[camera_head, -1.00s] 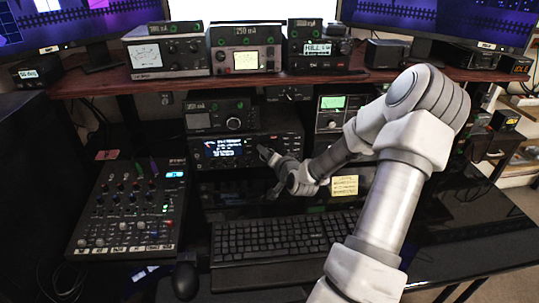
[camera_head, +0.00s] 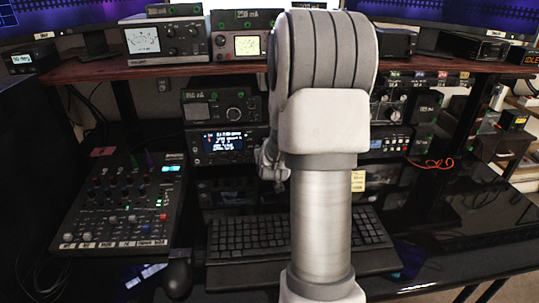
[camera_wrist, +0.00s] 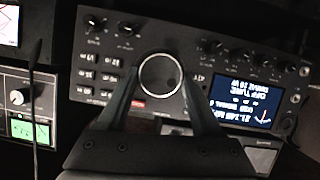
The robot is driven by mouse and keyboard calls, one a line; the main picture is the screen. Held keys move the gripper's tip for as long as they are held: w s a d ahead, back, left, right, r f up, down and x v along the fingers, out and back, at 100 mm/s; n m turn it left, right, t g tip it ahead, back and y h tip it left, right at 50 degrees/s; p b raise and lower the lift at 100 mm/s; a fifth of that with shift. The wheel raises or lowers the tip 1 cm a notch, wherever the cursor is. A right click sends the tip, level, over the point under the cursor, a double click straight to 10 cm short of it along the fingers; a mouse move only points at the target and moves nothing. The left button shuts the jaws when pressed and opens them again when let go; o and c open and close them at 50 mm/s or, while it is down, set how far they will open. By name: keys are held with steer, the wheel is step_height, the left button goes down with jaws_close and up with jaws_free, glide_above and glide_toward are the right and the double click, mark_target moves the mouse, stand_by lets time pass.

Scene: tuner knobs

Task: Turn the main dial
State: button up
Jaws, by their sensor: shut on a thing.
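The main dial (camera_wrist: 160,74) is a large round dark knob with a pale rim on the radio's front panel. The wrist view shows this panel upside down. My gripper (camera_wrist: 160,80) has one finger on each side of the dial and is shut on it. In the head view the radio (camera_head: 222,141) shows its lit blue display, and my own arm hides the dial. Only a bit of my gripper's wrist shows there, left of the forearm.
Small knobs (camera_wrist: 213,46) and buttons lie close around the dial. A lit display (camera_wrist: 242,102) is to its right in the wrist view. In the head view a mixer (camera_head: 125,205) stands at left, a keyboard (camera_head: 245,235) in front, and a shelf (camera_head: 190,68) with more radios above.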

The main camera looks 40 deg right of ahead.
steer(key=shift+w+a+n+h+b, duration=0.1)
steer(key=shift+n+h+b, duration=0.3)
steer(key=shift+n, duration=0.2)
stand_by(0.3)
